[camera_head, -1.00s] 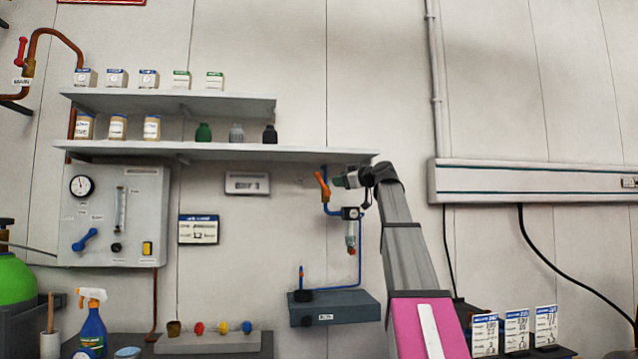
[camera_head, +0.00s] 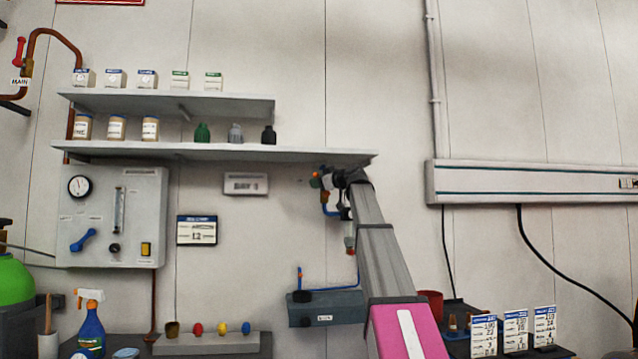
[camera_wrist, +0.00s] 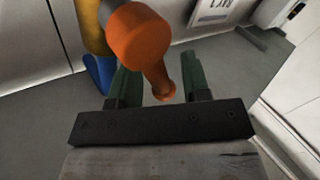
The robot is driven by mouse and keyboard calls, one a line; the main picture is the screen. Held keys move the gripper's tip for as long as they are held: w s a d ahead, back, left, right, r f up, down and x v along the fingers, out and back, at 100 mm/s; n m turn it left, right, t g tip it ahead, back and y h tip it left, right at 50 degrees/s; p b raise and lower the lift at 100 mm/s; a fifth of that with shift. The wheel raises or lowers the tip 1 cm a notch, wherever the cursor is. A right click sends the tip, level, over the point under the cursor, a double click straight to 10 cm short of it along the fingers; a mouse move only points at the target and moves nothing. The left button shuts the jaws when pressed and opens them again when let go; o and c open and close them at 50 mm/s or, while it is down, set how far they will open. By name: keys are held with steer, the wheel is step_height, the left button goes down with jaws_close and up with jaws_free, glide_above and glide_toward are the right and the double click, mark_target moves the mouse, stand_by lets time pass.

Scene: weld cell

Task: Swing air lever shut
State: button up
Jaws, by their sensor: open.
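The orange air lever (camera_wrist: 143,50) fills the upper middle of the wrist view, and its narrow end hangs between the two green fingers of my gripper (camera_wrist: 160,82). The fingers are apart, with a gap on the lever's right; I cannot tell whether the left finger touches it. A yellow valve part and a blue pipe (camera_wrist: 98,72) show behind it. In the head view my gripper (camera_head: 327,179) is at the valve under the right end of the lower shelf.
The lower shelf (camera_head: 230,150) runs just above my gripper. A grey box (camera_head: 322,309) with a blue pipe is mounted below. A panel with a gauge (camera_head: 112,217) is at left, with a blue lever (camera_head: 83,240). The wall left of the valve is mostly clear.

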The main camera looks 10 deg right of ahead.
jaws_close()
steer(key=shift+a, duration=0.1)
steer(key=shift+a+f+n+g+h, duration=0.5)
steer(key=shift+f+n+h, duration=0.35)
steer(key=shift+n+h, duration=0.35)
steer(key=shift+a+f+n+g+h, duration=0.35)
steer(key=shift+f+n+g+h, duration=0.4)
steer(key=shift+n+h, duration=0.4)
steer(key=shift+a+f+n+g+h, duration=0.45)
steer(key=shift+f+n+h, duration=0.55)
steer(key=shift+n, duration=0.35)
